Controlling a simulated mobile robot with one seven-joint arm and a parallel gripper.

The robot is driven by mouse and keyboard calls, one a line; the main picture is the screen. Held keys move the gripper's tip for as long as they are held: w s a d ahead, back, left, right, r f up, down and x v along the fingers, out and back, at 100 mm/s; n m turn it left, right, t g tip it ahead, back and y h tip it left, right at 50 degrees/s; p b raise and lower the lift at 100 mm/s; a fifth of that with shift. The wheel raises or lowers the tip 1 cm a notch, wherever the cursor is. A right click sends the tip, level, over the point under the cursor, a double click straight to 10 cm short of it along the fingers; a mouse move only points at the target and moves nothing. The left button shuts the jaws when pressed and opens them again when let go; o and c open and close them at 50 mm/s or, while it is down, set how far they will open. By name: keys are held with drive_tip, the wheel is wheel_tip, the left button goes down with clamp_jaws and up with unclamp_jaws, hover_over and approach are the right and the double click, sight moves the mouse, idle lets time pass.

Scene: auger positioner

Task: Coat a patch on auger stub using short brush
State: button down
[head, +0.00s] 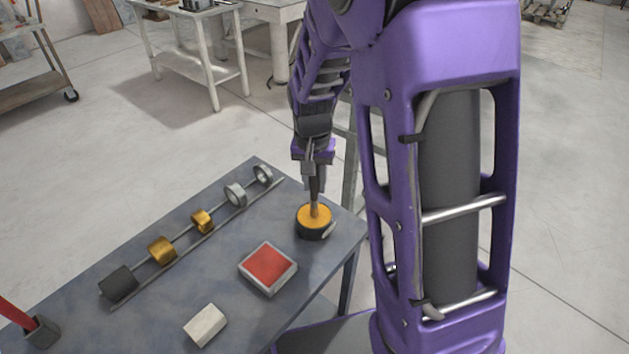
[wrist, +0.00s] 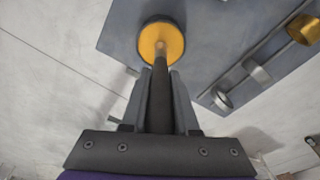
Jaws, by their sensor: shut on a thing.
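My gripper (head: 313,172) points down over the right end of the grey table and is shut on the short brush (head: 314,192), which has a dark handle. In the wrist view the brush handle (wrist: 160,100) runs between both fingers (wrist: 160,78). The brush's lower end meets the orange top of a round dark pot (head: 316,231), also seen in the wrist view (wrist: 174,42); the bristles are not clearly visible. A rod bearing several gold, steel and dark cylinders (head: 181,240), which seems to be the auger stub, lies along the table's far side, apart from the brush.
A square tray with a red pad (head: 268,268) lies in front of the pot. A pale block (head: 205,324) is near the front edge. A red-handled tool stands in a dark holder (head: 41,332) at far left. Bare tabletop lies between tray and rod.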

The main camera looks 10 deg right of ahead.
idle(0.3)
wheel_tip(320, 180, up, 7)
drive_tip(key=p, duration=0.5)
drive_tip(key=shift+p, duration=0.35)
idle(0.5)
